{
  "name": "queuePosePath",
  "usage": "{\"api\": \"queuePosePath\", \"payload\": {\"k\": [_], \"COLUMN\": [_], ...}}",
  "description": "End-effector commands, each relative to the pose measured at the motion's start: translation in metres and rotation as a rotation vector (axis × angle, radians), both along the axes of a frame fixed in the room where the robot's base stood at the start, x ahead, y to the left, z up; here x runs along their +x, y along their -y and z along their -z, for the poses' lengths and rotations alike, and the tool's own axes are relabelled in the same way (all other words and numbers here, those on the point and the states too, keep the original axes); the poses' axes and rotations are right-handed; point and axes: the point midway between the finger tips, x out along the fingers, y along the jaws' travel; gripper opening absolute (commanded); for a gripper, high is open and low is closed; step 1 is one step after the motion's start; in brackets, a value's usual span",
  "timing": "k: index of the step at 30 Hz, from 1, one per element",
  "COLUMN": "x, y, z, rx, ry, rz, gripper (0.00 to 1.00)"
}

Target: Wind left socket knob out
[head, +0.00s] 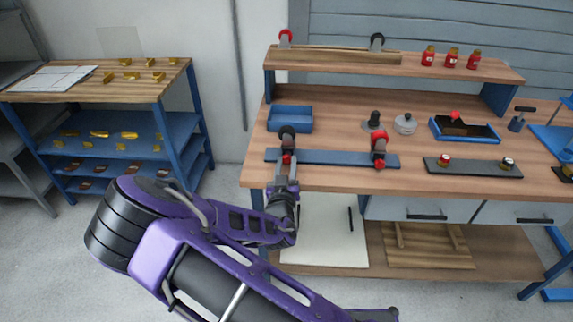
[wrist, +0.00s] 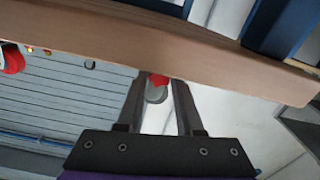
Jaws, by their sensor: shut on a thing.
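A blue rail (head: 335,158) lies along the front of the workbench and carries two sockets. The left socket (head: 287,134) has a dark round top, with a small red knob (head: 287,160) low on its front. My gripper (head: 287,172) reaches up to this knob from the front and is shut on it. In the wrist view the red knob (wrist: 158,79) and a grey round part below it show between the fingertips (wrist: 157,88). The right socket (head: 379,143) is red, with its own red knob. My fingers partly hide the left knob.
Behind the rail are a blue tray (head: 290,118), a grey lidded pot (head: 405,124) and a dark knobbed piece (head: 374,121). A dark strip (head: 473,167) with two small knobs lies to the right. The bench's front edge (wrist: 100,40) is close to my fingers.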

Motion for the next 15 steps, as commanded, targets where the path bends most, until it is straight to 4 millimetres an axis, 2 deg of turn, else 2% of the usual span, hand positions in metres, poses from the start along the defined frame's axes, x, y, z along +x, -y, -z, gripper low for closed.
{"api": "queuePosePath", "payload": {"k": [8,15], "x": [-0.0003,-0.0004], "y": [0.0001,-0.0001], "z": [0.0007,0.0015], "rx": [-0.028,-0.151], "ry": [-0.002,-0.006], "rz": [0.0,0.0], "gripper": [0.0,0.0]}}
